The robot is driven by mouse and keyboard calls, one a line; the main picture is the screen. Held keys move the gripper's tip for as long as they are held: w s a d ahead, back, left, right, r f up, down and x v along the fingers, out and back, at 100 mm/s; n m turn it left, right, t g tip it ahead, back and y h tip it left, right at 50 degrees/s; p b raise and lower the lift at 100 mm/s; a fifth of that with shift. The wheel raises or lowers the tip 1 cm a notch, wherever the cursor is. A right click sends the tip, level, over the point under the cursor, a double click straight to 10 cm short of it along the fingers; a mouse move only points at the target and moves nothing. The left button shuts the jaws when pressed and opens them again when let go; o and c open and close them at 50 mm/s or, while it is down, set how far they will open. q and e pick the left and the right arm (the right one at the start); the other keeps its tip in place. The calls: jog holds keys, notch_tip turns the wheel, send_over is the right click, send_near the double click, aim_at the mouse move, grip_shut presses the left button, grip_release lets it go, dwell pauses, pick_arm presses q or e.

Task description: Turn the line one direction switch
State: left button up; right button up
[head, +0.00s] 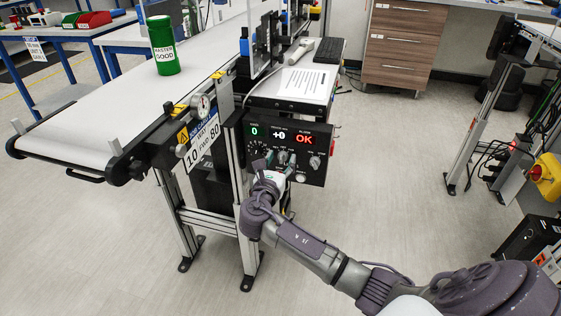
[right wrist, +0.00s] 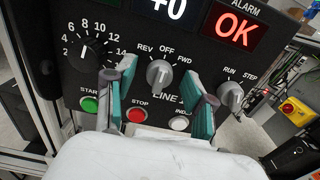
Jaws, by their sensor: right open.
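The direction switch (right wrist: 160,76) is a grey knob labelled REV, OFF and FWD on the black control panel (head: 318,172). In the right wrist view its pointer appears to stand near OFF. My right gripper (right wrist: 166,88) is open, with its teal-padded fingers on either side of the switch; I cannot tell if they touch it. In the head view the right gripper (head: 275,165) is in front of the panel's lower left part and partly hides its controls. My left gripper is not in view.
A numbered dial (right wrist: 86,54), a green start button (right wrist: 90,104), a red stop button (right wrist: 137,115) and a RUN/STEP knob (right wrist: 231,94) are close by. The conveyor belt (head: 110,105) carries a green can (head: 163,48). The floor right of the panel is clear.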

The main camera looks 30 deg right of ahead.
grip_shut()
dwell(0.3)
